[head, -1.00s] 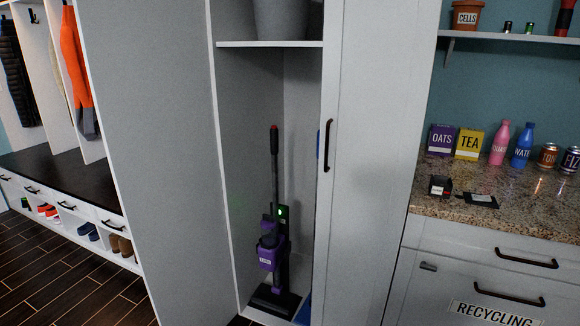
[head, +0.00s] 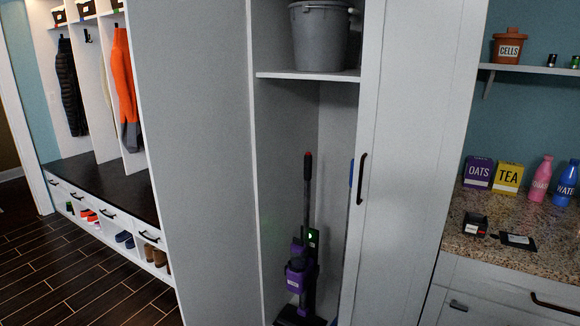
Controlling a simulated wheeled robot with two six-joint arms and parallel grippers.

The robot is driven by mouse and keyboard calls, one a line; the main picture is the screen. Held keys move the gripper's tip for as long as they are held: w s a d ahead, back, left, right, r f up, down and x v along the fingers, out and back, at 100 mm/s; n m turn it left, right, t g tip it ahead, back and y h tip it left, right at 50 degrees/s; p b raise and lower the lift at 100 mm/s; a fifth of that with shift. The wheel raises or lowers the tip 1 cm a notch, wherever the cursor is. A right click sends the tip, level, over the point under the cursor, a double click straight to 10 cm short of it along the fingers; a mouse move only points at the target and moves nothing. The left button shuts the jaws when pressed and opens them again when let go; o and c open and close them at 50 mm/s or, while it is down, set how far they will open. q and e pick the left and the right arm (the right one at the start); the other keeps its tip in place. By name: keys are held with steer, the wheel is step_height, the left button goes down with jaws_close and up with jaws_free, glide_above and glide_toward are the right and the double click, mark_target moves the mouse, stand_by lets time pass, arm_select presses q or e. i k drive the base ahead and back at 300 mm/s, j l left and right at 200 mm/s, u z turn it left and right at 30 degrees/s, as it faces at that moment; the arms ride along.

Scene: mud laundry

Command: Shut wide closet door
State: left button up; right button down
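The wide closet door (head: 412,150) is a pale grey-white panel at the right of the tall closet. Its dark vertical handle (head: 361,178) sits near its left edge. The closet stands open to the left of this panel, showing its inside (head: 283,130). Inside are a purple and black upright vacuum (head: 300,270), a grey bucket (head: 320,38) on a shelf (head: 308,75), and a thin blue thing partly hidden by the door's edge. Neither of my grippers shows in the head view.
To the right, a granite counter (head: 480,240) holds boxes, bottles and small dark items, with drawers below. At the left is a bench (head: 85,180) with cubbies, shoes and hanging coats. The dark wood floor (head: 70,270) is clear at the lower left.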

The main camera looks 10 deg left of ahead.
mark_target(190, 58)
steer(key=j+z, duration=0.15)
steer(key=z, duration=0.15)
steer(key=j+z, duration=0.15)
steer(key=z, duration=0.15)
steer(key=j+z, duration=0.2)
steer(key=j, duration=0.55)
steer(key=j+z, duration=0.25)
steer(key=j, duration=0.5)
steer(key=k+j+z, duration=0.2)
steer(key=j, duration=0.55)
steer(key=k+j, duration=0.1)
steer(key=j, duration=1)
steer(key=k+j, duration=0.15)
steer(key=j, duration=0.45)
steer(key=k+j, duration=0.1)
steer(key=j, duration=0.45)
